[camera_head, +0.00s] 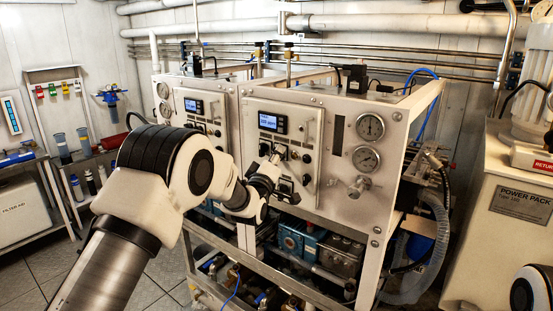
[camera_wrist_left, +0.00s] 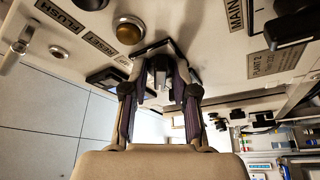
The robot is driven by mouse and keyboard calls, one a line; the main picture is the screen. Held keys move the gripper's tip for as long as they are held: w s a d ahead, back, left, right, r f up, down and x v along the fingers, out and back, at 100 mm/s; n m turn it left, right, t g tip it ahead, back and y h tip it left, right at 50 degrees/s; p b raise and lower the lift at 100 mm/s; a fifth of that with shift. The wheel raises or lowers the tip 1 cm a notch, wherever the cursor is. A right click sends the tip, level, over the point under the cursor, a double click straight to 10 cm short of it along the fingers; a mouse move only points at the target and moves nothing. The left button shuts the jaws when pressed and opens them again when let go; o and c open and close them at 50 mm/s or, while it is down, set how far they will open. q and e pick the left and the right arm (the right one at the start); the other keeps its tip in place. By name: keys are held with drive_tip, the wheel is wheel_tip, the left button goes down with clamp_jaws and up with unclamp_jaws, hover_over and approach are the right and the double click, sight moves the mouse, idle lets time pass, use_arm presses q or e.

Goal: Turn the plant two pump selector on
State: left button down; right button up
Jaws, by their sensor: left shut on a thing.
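The nearer watermaker panel (camera_head: 328,115) has a small lit blue screen, a row of controls and a hinged plate. My left gripper (camera_head: 274,163) is at the lower controls of this panel, partly hidden by its own wrist. In the left wrist view, my left gripper (camera_wrist_left: 160,78) has both fingers closed around a dark selector knob (camera_wrist_left: 160,66) on a square black base. A "PLANT 2" label (camera_wrist_left: 272,63) is to the right of it. The knob's pointing direction is hard to read between the fingers. My right gripper is out of view.
In the left wrist view, a brass-coloured round button (camera_wrist_left: 130,32) is close beside the fingers, and a black handle (camera_wrist_left: 292,27) juts out at upper right. Two gauges (camera_head: 369,128) are right of the panel. A power pack (camera_head: 510,215) stands at far right.

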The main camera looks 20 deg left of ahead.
use_arm(q)
drive_tip(key=shift+w+a+m+t+h+b, duration=0.15)
drive_tip(key=shift+m+h+b, duration=1.1)
drive_tip(key=shift+m+b, duration=1.15)
drive_tip(key=shift+s+m+t+h+b, duration=0.1)
drive_tip(key=shift+m+h+b, duration=1.1)
drive_tip(key=shift+m+b, duration=1.2)
drive_tip(key=shift+w+a+m+t+h+b, duration=0.15)
drive_tip(key=shift+m+h+b, duration=1.1)
drive_tip(key=shift+m+b, duration=1.15)
drive_tip(key=shift+s+r+m+p, duration=0.1)
drive_tip(key=shift+m+p, duration=0.3)
drive_tip(key=shift+m, duration=0.2)
drive_tip(key=c, duration=1.2)
unclamp_jaws()
drive_tip(key=shift+s, duration=0.15)
